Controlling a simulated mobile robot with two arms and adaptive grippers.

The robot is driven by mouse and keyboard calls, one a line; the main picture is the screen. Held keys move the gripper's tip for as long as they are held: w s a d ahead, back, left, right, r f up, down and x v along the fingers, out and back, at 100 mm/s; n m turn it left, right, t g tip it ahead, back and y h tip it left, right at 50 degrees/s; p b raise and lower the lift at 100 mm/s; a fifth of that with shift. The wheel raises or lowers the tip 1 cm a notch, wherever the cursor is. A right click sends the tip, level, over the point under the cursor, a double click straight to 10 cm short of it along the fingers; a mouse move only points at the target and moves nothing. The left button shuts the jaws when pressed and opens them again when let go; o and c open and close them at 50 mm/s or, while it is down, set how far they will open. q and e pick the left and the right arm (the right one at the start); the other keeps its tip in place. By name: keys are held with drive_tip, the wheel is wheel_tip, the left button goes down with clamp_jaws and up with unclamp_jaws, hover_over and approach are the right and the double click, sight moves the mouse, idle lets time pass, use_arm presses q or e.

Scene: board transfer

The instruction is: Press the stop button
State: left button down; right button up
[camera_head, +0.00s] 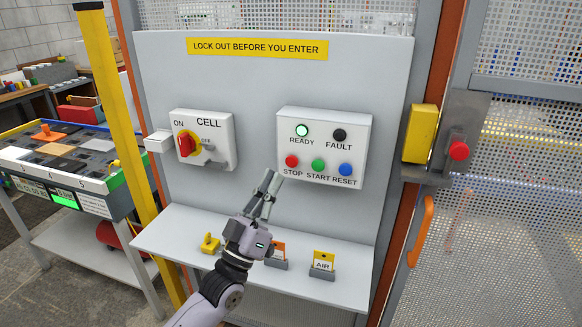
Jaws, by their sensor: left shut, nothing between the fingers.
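The red stop button (292,161) is on the white control box (344,125), at the left end of a row with a green start button (318,165) and a blue reset button (345,169). The word STOP is printed under it. My left gripper (272,178) is shut and empty. Its fingertips point up and appear just below and left of the stop button, by the box's lower left corner. I cannot tell how far they are from the panel. The stop button is not covered. My right gripper is not in view.
The READY lamp (302,131) is lit and the FAULT lamp (339,135) is dark. A CELL switch box (220,126) with a red and yellow knob is at left. A shelf (180,235) below holds a yellow padlock (210,243) and an AIR tag (323,260).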

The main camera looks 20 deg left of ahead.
sight(292, 161)
use_arm(q)
drive_tip(key=shift+w+d+b, duration=0.1)
drive_tip(key=shift+w+b, duration=0.85)
drive_tip(key=shift+w, duration=1.55)
drive_tip(key=shift+w, duration=0.1)
drive_tip(key=shift+w, duration=0.3)
drive_tip(key=shift+w+b, duration=0.45)
drive_tip(key=shift+b, duration=0.1)
drive_tip(key=shift+s, duration=0.15)
drive_tip(key=shift+s+p, duration=0.45)
drive_tip(key=shift+s, duration=0.3)
